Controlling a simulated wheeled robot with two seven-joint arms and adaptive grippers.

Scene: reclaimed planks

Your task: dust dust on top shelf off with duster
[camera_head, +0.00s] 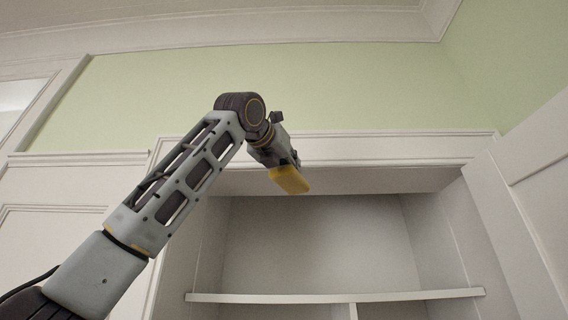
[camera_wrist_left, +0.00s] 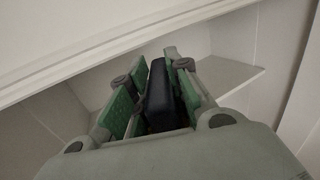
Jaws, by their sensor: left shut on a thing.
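My left gripper (camera_head: 280,158) is raised high at the top front of an open white cabinet. It is shut on the duster, whose yellow part (camera_head: 289,180) shows just below it in the head view. In the left wrist view, a dark handle-like piece (camera_wrist_left: 159,95) of the duster sits between the green-padded fingers (camera_wrist_left: 160,88). The top shelf (camera_head: 335,297) is a thin white board low in the head view; the duster appears above it and apart from it. A pale shelf also shows in the left wrist view (camera_wrist_left: 226,76). I cannot make out any dust. My right gripper is not in view.
The cabinet's top frame (camera_head: 390,150) runs close behind my gripper. An open white door (camera_head: 525,190) stands at the right. A vertical divider (camera_head: 353,311) sits under the shelf. The space above the shelf looks clear.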

